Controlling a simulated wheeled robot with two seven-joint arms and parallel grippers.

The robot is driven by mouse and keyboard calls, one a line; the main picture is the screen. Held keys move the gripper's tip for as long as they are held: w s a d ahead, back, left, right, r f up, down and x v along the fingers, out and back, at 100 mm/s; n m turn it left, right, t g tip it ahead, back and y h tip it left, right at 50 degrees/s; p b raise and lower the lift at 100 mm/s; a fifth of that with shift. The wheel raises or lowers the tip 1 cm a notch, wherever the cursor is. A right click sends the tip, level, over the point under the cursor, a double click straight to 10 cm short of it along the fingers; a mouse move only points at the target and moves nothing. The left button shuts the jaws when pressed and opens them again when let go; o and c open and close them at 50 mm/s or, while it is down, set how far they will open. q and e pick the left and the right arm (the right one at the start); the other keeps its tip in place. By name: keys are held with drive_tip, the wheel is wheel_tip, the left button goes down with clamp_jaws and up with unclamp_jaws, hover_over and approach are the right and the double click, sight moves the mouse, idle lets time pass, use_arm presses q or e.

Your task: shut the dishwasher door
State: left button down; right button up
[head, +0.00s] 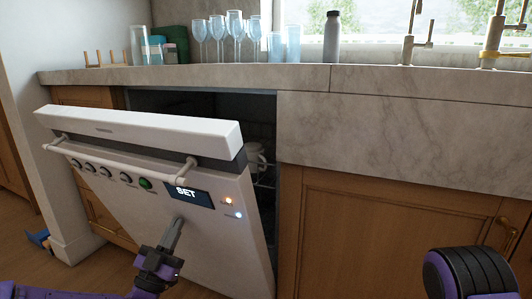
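The dishwasher door (120,205) is white and stands tilted outward, partly open, at the left under the counter. It has a towel-bar handle (122,160), a row of knobs and a panel reading "SET". A dark gap shows between its top edge and the cabinet. My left gripper (176,225) is in front of the door's face, below the display, with its fingers pointing up and seemingly together. I cannot tell whether it touches the door. My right gripper is not in view; a black and purple part of my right arm (468,272) shows at the lower right.
A white mug (256,155) and part of a rack show inside the dishwasher. The marble counter (240,76) above holds several glasses (218,30), a grey bottle (332,38) and taps. A wooden cabinet (385,235) is to the right. A blue object (38,238) lies on the floor at left.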

use_arm(q)
drive_tip(key=p+x, duration=0.2)
drive_tip(key=x, duration=1)
idle(6.8)
